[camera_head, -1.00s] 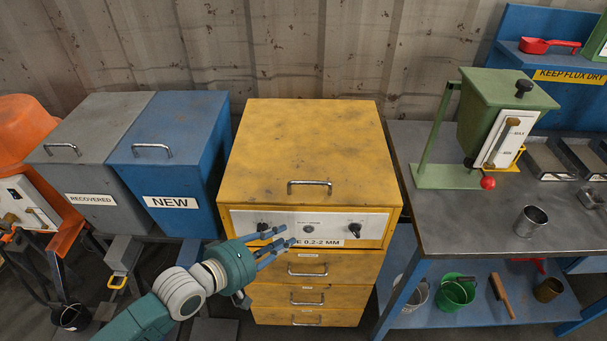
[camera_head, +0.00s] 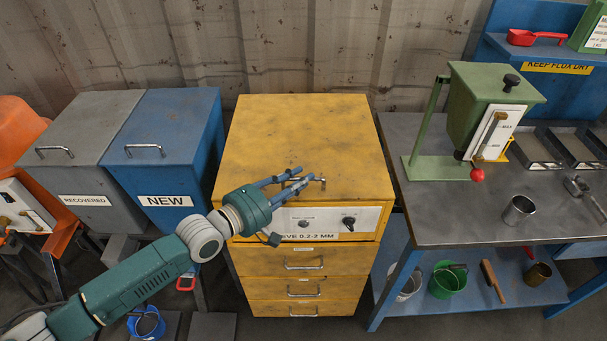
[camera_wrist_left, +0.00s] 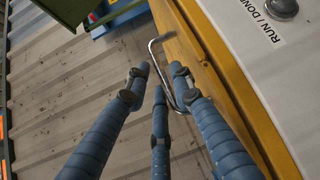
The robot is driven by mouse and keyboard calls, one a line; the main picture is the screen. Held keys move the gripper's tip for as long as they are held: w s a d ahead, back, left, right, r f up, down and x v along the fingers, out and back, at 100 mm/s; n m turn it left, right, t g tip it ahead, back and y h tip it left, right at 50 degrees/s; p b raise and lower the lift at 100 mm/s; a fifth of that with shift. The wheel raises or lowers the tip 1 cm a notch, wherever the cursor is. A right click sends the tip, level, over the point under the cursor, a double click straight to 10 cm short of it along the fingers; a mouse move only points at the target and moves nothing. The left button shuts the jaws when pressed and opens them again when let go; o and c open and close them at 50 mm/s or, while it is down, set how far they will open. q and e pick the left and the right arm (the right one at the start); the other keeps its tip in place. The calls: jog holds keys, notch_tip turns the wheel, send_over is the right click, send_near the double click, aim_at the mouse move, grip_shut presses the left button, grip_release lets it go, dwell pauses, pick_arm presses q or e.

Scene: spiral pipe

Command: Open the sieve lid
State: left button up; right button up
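The sieve is a yellow cabinet with a lid (camera_head: 305,125) on top; the lid lies flat and closed. The lid's metal bar handle (camera_head: 322,184) is at the front edge, mostly hidden behind my fingers. My left gripper (camera_head: 297,179) reaches in from the left, its fingers at the handle. In the left wrist view the fingers (camera_wrist_left: 157,76) are apart, with the handle (camera_wrist_left: 152,48) at and between their tips. I see no clear grip on it. My right gripper is not in view.
The front panel (camera_head: 330,219) carries knobs and a sieve label, above several drawers. A blue NEW bin (camera_head: 185,110) and a grey RECOVERED bin (camera_head: 80,130) stand at left. A workbench (camera_head: 440,220) with a green hopper (camera_head: 480,110) stands close at right. Space above the lid is clear.

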pick_arm(q)
jog(key=shift+x, duration=0.9)
jog(key=shift+c, duration=0.5)
grip_shut()
